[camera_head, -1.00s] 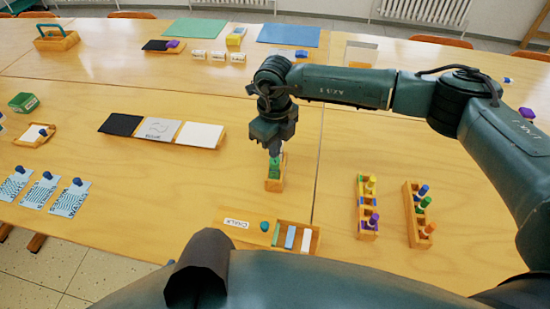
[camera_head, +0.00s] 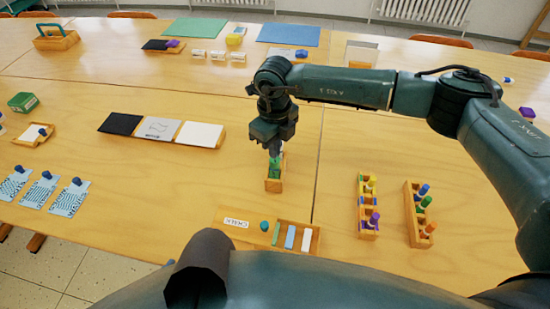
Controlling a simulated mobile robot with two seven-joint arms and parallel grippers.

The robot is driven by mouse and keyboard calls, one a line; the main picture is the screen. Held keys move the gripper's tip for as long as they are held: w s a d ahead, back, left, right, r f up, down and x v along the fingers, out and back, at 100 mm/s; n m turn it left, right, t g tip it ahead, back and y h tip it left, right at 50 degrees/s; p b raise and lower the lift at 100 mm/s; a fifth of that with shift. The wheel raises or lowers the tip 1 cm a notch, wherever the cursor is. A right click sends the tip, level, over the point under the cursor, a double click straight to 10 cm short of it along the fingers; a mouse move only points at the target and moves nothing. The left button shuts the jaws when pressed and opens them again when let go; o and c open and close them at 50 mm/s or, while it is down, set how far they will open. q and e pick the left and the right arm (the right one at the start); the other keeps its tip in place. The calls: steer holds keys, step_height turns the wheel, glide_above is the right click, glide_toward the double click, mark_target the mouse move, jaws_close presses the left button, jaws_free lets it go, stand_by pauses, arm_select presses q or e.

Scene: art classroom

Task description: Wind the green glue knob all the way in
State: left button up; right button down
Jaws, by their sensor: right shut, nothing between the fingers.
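The green glue knob (camera_head: 275,168) shows as a small green piece in a narrow wooden holder (camera_head: 274,186) at the middle of the table. My right gripper (camera_head: 274,151) points straight down over the holder, its fingertips at the top of the green piece. The fingers are shut with nothing between them. The gripper hides part of the knob, so I cannot tell how far in it sits or whether the fingertips touch it. My left gripper is not in view.
A chalk box (camera_head: 297,252) with coloured sticks stands in front of the holder. Two wooden racks (camera_head: 368,235) (camera_head: 408,192) with coloured pegs stand to the right. Black, grey and white panels (camera_head: 161,128) lie to the left. Bare table surrounds the holder.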

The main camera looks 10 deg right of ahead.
steer(key=shift+f+b, duration=0.55)
steer(key=shift+f, duration=0.2)
steer(key=shift+r, duration=0.15)
steer(key=shift+r, duration=0.4)
steer(key=c, duration=2.1)
jaws_free()
steer(key=o, duration=1.7)
